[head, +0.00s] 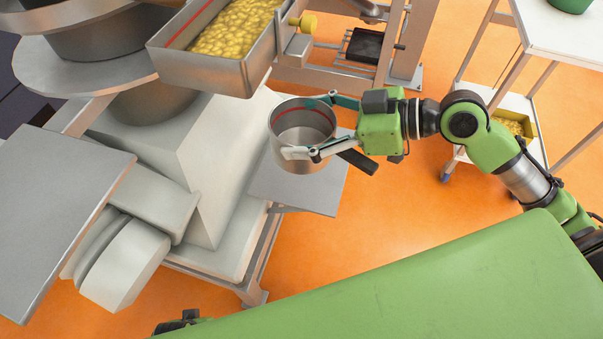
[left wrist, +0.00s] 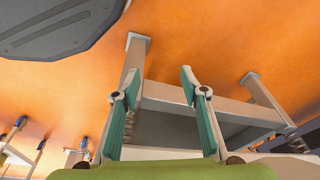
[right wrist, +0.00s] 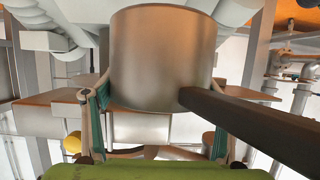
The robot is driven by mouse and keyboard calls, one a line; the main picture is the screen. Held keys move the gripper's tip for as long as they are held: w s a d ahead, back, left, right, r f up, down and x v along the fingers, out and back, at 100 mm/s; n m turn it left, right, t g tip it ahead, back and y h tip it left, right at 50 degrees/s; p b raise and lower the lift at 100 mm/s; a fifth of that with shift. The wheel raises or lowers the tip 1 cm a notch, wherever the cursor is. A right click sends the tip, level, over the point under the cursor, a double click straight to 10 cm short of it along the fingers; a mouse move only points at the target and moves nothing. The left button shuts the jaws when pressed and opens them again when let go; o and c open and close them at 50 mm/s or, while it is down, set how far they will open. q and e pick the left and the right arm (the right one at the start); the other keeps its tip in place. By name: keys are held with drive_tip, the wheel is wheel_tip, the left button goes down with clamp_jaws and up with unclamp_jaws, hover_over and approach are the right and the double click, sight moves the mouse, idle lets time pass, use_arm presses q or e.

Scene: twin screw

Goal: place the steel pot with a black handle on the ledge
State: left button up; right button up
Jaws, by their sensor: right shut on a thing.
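The steel pot (head: 303,122) is upright, with a red line inside its wall, and looks empty. Its black handle (head: 357,161) points to the lower right. My right gripper (head: 300,128) is shut on the pot, one finger on each side; the right wrist view shows the pot's wall (right wrist: 163,60) and handle (right wrist: 250,118). The grey ledge (head: 305,197) juts from the machine below the pot and is partly hidden by it. I cannot tell whether they touch. My left gripper (left wrist: 159,80) is open and empty in the left wrist view.
A steel tray of yellow pieces (head: 205,68) is just above and left of the pot. The pale machine housing (head: 170,140) stands left of the ledge. A white cart (head: 560,35) is at the upper right. Orange floor is clear right of the ledge.

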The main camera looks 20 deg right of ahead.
drive_tip(key=f+b, duration=0.4)
drive_tip(key=f, duration=0.1)
drive_tip(key=a+f+b, duration=0.1)
drive_tip(key=f+b, duration=0.1)
drive_tip(key=f, duration=0.1)
drive_tip(key=shift+w, duration=0.35)
drive_tip(key=w+d+f+b, duration=0.1)
drive_tip(key=w+f, duration=0.3)
drive_tip(key=w+d+f+b, duration=0.2)
drive_tip(key=w+f, duration=0.2)
drive_tip(key=w+d+f+b, duration=0.2)
drive_tip(key=w+f, duration=0.3)
drive_tip(key=shift+f, duration=0.35)
use_arm(q)
wheel_tip(320, 180, up, 10)
drive_tip(key=w+t, duration=0.2)
drive_tip(key=shift+w+d+r, duration=0.1)
drive_tip(key=shift+w, duration=0.1)
drive_tip(key=shift+w+d+r+b, duration=0.1)
drive_tip(key=shift+w+b, duration=0.2)
drive_tip(key=shift+w, duration=0.15)
use_arm(e)
drive_tip(key=shift+f, duration=0.1)
